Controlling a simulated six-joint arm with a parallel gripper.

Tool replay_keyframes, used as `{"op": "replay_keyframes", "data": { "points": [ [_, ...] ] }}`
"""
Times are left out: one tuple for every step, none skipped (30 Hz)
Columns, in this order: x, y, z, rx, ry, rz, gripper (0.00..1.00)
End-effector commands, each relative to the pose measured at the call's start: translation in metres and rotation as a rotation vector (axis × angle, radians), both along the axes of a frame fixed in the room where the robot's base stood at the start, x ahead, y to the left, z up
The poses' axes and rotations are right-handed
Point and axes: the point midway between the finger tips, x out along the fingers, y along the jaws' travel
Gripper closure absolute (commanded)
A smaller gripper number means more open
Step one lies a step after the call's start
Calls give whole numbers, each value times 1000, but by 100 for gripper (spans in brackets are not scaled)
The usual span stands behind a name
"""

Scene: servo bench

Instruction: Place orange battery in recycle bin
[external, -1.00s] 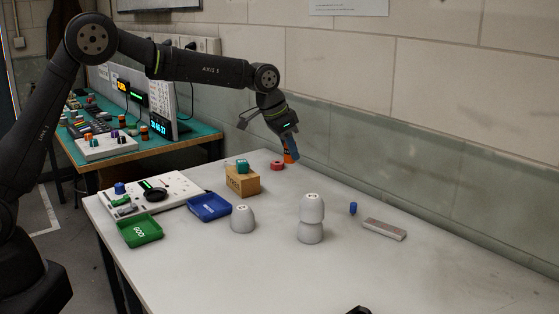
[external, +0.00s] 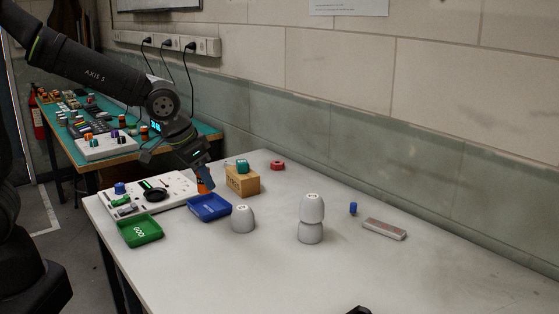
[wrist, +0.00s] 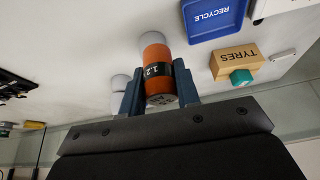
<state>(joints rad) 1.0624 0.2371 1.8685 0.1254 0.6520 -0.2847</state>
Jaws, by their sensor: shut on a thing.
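My gripper (external: 200,177) is shut on the orange battery (external: 204,186), which hangs just above the back edge of the blue recycle bin (external: 222,213) in the external view. In the wrist view the battery (wrist: 155,54), orange with a black label band, is clamped between the blue fingers of my gripper (wrist: 158,88). The blue bin (wrist: 213,36), marked RECYCLE, shows at the upper right of that view, apart from the battery. I see nothing inside the bin.
A wooden block (external: 242,182) with a teal piece on it stands right of the bin. A green tray (external: 140,231) and a white control panel (external: 172,184) lie left. Grey cups (external: 243,219), some stacked (external: 311,219), stand right. The front table area is clear.

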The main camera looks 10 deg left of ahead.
Motion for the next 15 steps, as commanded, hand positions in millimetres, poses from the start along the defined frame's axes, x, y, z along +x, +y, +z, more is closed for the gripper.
{"op": "replay_keyframes", "data": {
  "points": [
    [7, 3, -5, 3, 1, 5, 96],
    [11, 5, -9, 4, 3, 6, 96],
    [20, 7, -13, 4, 2, 7, 96],
    [26, 8, -17, 4, 2, 8, 96],
    [33, 10, -22, 5, 4, 10, 96],
    [43, 12, -27, 3, 2, 9, 96],
    [50, 14, -32, 5, 3, 9, 96],
    [56, 15, -36, 4, 3, 9, 96],
    [65, 18, -41, 4, 2, 8, 96],
    [72, 19, -45, 4, 3, 9, 96],
    [78, 21, -49, 4, 3, 8, 96],
    [85, 22, -54, 4, 3, 7, 96],
    [90, 24, -57, 3, 3, 8, 96],
    [94, 24, -59, 3, 3, 5, 96],
    [100, 25, -62, 3, 2, 4, 96]
  ]
}}
